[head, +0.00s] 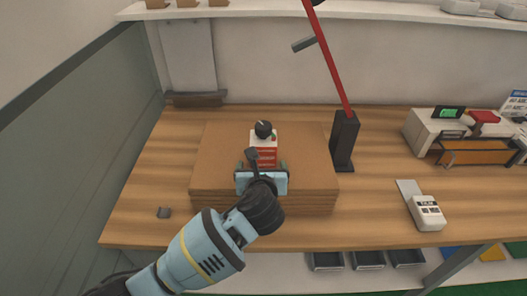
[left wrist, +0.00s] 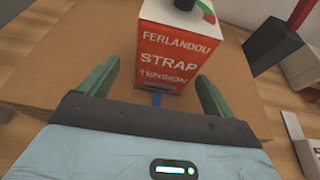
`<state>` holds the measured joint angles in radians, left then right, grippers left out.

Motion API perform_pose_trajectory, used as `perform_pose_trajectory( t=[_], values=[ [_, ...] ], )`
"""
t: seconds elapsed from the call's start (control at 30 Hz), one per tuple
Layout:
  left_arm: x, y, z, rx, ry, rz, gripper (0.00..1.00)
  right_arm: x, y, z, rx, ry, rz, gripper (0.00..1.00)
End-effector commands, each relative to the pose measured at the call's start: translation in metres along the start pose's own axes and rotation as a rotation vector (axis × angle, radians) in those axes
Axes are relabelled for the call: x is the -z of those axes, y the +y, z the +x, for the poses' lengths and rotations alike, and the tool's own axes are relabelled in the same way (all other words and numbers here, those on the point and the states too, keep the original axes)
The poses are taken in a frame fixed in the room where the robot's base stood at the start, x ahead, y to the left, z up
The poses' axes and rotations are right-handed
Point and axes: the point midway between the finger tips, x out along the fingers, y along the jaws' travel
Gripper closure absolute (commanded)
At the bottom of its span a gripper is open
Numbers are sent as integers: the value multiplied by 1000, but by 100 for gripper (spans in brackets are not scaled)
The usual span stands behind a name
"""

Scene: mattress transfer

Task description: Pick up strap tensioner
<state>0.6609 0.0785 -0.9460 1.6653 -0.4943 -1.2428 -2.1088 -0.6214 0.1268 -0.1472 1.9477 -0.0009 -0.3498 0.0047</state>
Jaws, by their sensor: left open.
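The strap tensioner (head: 263,148) is a red and white box with a dark knob on top. It stands on a stack of cardboard sheets (head: 310,165) on the wooden table. In the left wrist view its red face (left wrist: 172,58) reads "FERLANDOU STRAP TENSION". My left gripper (head: 261,166) is open, just on the near side of the box. In the left wrist view its two green fingers (left wrist: 155,88) point toward the box, one to each side of its lower part, with gaps visible. My right gripper is not in view.
A red pole on a dark post (head: 344,140) stands right of the cardboard. A white handheld device (head: 427,213) lies further right, near a white machine (head: 432,128). A small grey block (head: 163,212) lies at left. Bare table shows at left.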

Motion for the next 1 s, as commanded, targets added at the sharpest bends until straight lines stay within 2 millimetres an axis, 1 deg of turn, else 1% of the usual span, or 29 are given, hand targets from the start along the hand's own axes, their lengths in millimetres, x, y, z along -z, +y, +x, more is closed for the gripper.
perform_pose_trajectory(
  t=[0.17, 0.43, 0.6, 0.9, 0.93, 1.0],
  values=[
    [-1, -1, 4, 0, 0, -1, 11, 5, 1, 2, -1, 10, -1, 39],
    [-6, -5, 35, -2, 1, -1, 11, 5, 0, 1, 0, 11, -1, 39],
    [-6, -5, 49, 0, 0, 0, 11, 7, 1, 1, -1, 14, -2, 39],
    [-5, -5, 52, 1, 0, -1, 11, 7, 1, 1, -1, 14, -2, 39],
    [-5, -5, 52, 1, 0, -1, 12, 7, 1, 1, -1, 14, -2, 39],
    [-5, -5, 52, 0, 0, -1, 21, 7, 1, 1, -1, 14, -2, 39]
  ],
)
